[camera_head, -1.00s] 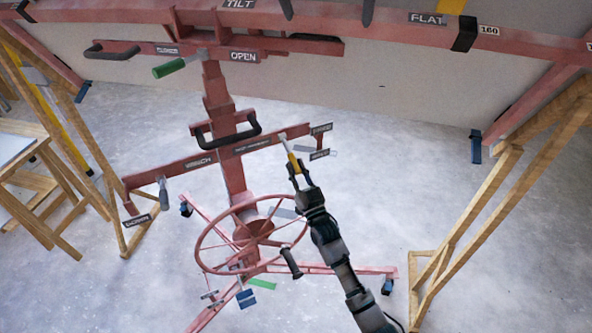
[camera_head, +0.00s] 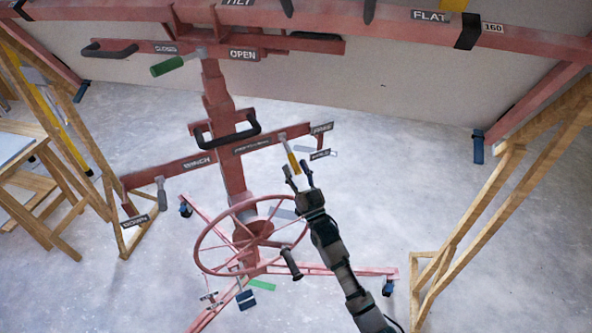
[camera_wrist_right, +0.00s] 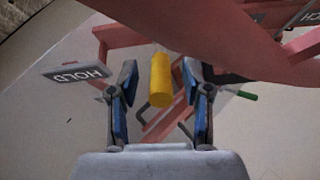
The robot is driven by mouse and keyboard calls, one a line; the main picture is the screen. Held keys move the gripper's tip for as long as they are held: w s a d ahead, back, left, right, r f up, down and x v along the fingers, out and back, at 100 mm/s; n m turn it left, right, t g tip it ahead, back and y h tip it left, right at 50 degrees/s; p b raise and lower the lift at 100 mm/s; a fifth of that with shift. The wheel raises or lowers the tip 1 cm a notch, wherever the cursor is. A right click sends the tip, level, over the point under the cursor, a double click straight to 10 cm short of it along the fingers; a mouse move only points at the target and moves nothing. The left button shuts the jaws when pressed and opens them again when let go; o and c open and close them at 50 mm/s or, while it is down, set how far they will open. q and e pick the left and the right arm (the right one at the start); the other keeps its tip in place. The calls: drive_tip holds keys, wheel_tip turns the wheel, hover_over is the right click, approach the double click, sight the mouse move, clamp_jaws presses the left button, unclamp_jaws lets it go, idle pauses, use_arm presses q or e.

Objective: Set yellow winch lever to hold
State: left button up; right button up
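The yellow winch lever (camera_head: 293,160) is on the right part of the red crossbar and slants down and to the right on its pale rod. In the right wrist view its yellow grip (camera_wrist_right: 160,80) stands between my two fingers, with a gap on both sides. My right gripper (camera_head: 298,174) is open at the lever's lower end; its fingertips (camera_wrist_right: 161,75) are apart. The HOLD plate (camera_wrist_right: 78,73) shows left of the fingers in the wrist view, and a small plate (camera_head: 320,154) sits right of the lever in the head view. My left gripper is not in view.
A red handwheel (camera_head: 252,235) is below the crossbar. A black handle (camera_head: 228,131) is left of the lever. A grey-handled lever (camera_head: 162,194) hangs at the crossbar's left end.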

drive_tip(key=shift+s+d+f, duration=0.1)
drive_tip(key=shift+s, duration=0.1)
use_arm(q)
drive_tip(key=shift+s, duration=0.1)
use_arm(e)
drive_tip(key=v, duration=1.1)
drive_tip(key=shift+s+f, duration=0.2)
drive_tip(key=shift+f, duration=0.05)
